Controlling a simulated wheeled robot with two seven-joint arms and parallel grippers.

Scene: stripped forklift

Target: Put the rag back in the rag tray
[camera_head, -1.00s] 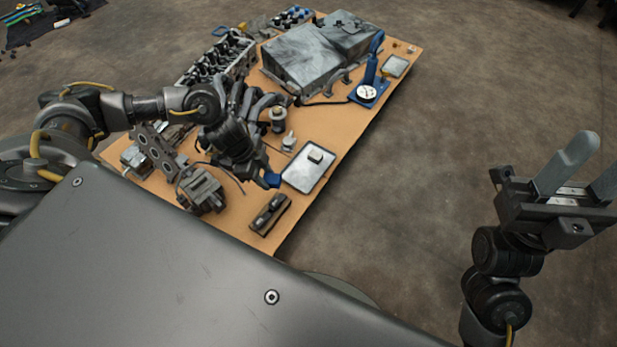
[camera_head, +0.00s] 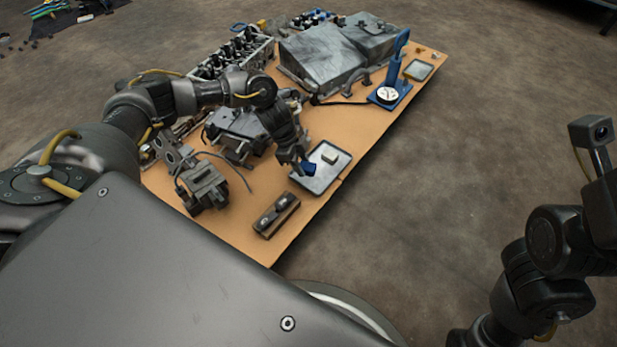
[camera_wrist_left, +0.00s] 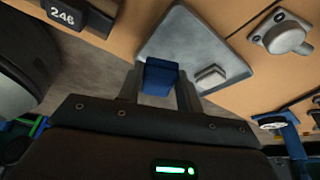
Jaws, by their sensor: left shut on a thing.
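The blue rag (camera_head: 308,168) is held between the fingers of my left gripper (camera_head: 299,160), over the left part of the grey rag tray (camera_head: 325,183). In the left wrist view the rag (camera_wrist_left: 161,76) sits between both fingers and overlaps the near edge of the tray (camera_wrist_left: 185,40). I cannot tell whether the rag touches the tray. A small pale block (camera_head: 330,157) lies on the tray, right of the rag. My right arm shows at the right edge, but its fingers are out of view.
A dark block with two round inserts (camera_head: 277,215) lies near the table's front edge. A grey machined part (camera_head: 204,187) is left of it. A blue gauge stand (camera_head: 389,92) and a large grey housing (camera_head: 322,58) stand farther back. Bare tabletop (camera_head: 350,125) lies behind the tray.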

